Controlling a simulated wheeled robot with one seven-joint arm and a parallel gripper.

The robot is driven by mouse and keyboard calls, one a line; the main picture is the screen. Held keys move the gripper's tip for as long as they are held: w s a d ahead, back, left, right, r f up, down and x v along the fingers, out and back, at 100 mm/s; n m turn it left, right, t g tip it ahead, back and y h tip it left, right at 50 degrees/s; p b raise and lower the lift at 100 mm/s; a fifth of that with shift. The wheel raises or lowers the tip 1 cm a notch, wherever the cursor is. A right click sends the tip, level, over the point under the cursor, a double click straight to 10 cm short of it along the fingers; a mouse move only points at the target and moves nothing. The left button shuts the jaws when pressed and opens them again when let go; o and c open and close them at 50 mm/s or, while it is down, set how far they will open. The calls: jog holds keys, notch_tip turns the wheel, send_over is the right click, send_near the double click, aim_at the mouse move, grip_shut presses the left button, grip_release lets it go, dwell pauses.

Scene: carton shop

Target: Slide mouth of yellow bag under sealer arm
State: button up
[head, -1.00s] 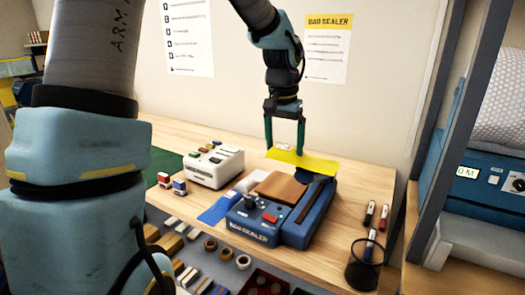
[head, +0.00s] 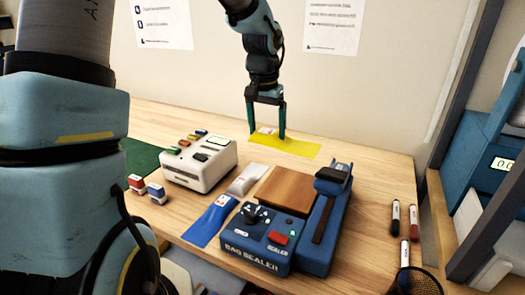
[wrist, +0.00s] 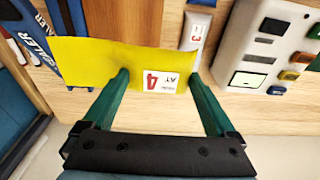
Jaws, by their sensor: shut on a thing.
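The yellow bag (head: 297,147) is a flat sheet with a white label marked 4, also seen in the wrist view (wrist: 95,65). My gripper (head: 267,134) is shut on its labelled end and holds it level above the table, behind the bag sealer. The bag's free end points right, towards the back of the sealer arm (head: 325,215), a blue bar with a black handle at its far end. The bag's mouth is not under the arm. The blue bag sealer (head: 258,252) has a brown plate (head: 286,190) beside the arm. The wrist view shows the fingers (wrist: 158,76) at the bag.
A white device with coloured buttons (head: 190,177) stands left of the sealer. A blue bag (head: 211,222) and a white bag (head: 246,179) lie beside the sealer. Markers (head: 396,215) and a mesh cup (head: 414,284) are at the right. Bare table lies behind the sealer.

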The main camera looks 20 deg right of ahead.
aim_at(290, 184)
jog(key=f+b, duration=0.2)
jog(key=f, duration=0.2)
jog(key=f+b, duration=0.3)
jog(key=f, duration=0.1)
jog(key=d+f+b, duration=0.1)
jog(key=f+b, duration=0.1)
jog(key=f, duration=0.2)
jog(key=shift+s+d, duration=0.1)
jog(key=shift+s, duration=0.25)
jog(key=shift+s+d+r+b, duration=0.1)
jog(key=shift+s+d+b, duration=0.3)
jog(key=shift+s+d, duration=0.2)
jog(key=shift+s+d+f+b, duration=0.15)
jog(key=shift+s+d+b, duration=0.3)
jog(key=shift+s+d, duration=0.3)
jog(key=shift+s+d+f+b, duration=0.1)
jog(key=shift+s+d+b, duration=0.3)
jog(key=shift+s+d, duration=0.35)
jog(key=shift+w+f, duration=0.1)
jog(key=shift+f, duration=0.05)
jog(key=o, duration=1.1)
